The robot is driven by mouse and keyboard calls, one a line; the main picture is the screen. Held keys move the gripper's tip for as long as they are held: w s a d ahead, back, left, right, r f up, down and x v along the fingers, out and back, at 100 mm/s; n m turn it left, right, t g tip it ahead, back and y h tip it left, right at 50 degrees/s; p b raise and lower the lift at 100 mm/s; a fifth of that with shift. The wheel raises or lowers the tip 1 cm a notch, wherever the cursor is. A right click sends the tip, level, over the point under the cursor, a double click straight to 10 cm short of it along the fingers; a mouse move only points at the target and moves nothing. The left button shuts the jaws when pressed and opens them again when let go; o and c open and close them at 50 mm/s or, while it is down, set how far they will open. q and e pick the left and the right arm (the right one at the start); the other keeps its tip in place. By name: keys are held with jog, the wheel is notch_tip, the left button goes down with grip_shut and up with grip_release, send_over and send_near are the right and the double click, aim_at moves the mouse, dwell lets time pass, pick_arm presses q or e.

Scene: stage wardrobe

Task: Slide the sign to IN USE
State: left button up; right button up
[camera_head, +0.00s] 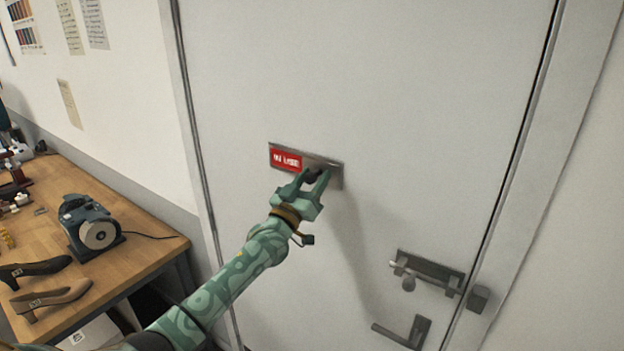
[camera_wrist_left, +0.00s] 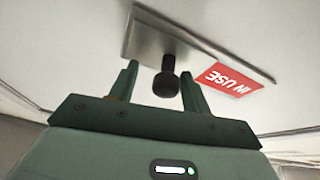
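The sign is a flat metal plate (camera_head: 322,162) on the white door, with a red panel reading IN USE (camera_head: 286,159) showing at its left end. In the left wrist view the plate (camera_wrist_left: 143,36) carries a black knob (camera_wrist_left: 166,84), with the red IN USE panel (camera_wrist_left: 228,78) to the right of it. My left gripper (camera_head: 315,177) is at the right part of the plate; the wrist view shows its fingers (camera_wrist_left: 160,82) open on either side of the knob, with a gap visible on both sides. My right gripper is not in view.
A bolt latch (camera_head: 428,272) and a lever handle (camera_head: 402,335) are lower right on the door (camera_head: 390,90). A wooden bench (camera_head: 130,255) at left holds a grinder (camera_head: 90,227) and shoes (camera_head: 52,297). The door face around the sign is clear.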

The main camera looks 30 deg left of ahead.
pick_arm(q)
jog(key=shift+s+a+f, duration=0.1)
jog(key=shift+s+f, duration=0.1)
jog(key=shift+s, duration=0.1)
jog(key=b+v, duration=0.2)
jog(key=v, duration=1.3)
jog(key=shift+s, duration=0.35)
jog(key=shift+f, duration=0.1)
